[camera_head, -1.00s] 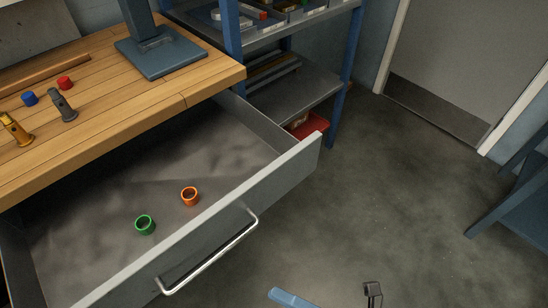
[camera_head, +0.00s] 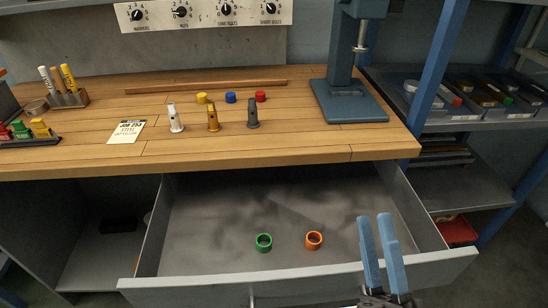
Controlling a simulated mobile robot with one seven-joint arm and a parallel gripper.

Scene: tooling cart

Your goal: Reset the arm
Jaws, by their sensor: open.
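My gripper (camera_head: 377,222) shows at the lower right in the head view, with its two blue fingers pointing up in front of the open drawer. The fingers are apart and nothing is between them. The grey drawer (camera_head: 205,205) is pulled out under the wooden workbench (camera_head: 260,150). A green ring (camera_head: 264,242) and an orange ring (camera_head: 314,240) lie in it, to the left of my gripper. My gripper overlaps the drawer's front wall in the picture; I cannot tell how close it is.
On the bench stand a silver, a gold and a dark grey fitting (camera_head: 253,115), with yellow, blue and red caps (camera_head: 261,97) behind. A blue press base (camera_head: 348,102) is at the right. A job card (camera_head: 126,132) and marker holder (camera_head: 68,99) are at the left. Shelves (camera_head: 470,187) stand at the right.

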